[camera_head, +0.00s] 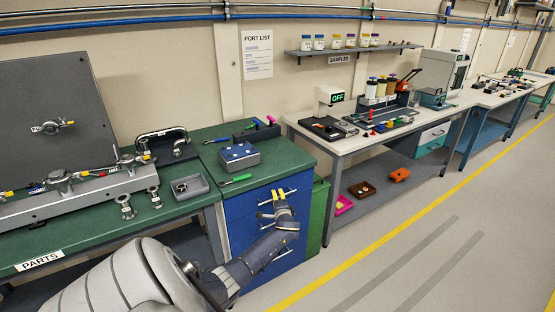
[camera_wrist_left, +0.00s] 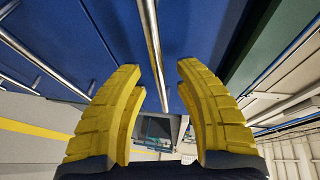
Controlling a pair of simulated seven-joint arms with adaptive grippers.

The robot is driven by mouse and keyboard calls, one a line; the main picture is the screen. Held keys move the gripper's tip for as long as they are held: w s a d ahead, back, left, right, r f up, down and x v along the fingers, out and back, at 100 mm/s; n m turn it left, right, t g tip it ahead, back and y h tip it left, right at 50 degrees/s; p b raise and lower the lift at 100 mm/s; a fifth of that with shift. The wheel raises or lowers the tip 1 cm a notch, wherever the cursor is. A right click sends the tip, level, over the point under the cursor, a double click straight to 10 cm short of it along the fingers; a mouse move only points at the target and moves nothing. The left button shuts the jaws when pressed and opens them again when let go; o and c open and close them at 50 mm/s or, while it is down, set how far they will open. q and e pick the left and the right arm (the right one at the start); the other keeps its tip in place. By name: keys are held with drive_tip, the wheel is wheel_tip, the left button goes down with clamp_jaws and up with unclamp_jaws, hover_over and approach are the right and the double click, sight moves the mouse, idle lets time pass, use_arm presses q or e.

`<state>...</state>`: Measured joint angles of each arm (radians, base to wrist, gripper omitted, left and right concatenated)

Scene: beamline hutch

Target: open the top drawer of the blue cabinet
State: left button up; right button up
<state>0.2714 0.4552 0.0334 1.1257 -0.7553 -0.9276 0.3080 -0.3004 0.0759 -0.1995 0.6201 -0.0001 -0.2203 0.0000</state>
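The blue cabinet (camera_head: 240,205) stands under the green worktop, its drawer fronts carrying silver bar handles. The drawers look shut. My left gripper (camera_head: 272,205) is at the upper part of the drawer front, at the top handle (camera_head: 291,191). In the left wrist view, its yellow fingers (camera_wrist_left: 160,75) are open, one on each side of a silver bar handle (camera_wrist_left: 152,40). Gaps show between the bar and both fingers. Another handle (camera_wrist_left: 30,57) shows at left in that view. My gripper and arm hide part of the drawer fronts. My right gripper is not in view.
On the worktop are a blue-topped box (camera_head: 239,157), a green-handled tool (camera_head: 236,180) and a grey tray (camera_head: 190,187). A green unit (camera_head: 317,215) stands right of the cabinet. A white bench (camera_head: 345,143) is further right. The floor (camera_head: 400,240) in front is clear.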

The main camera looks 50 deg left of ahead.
use_arm(q)
drive_tip(key=shift+w+a, duration=0.1)
drive_tip(key=shift+a, duration=0.15)
clamp_jaws()
idle(0.5)
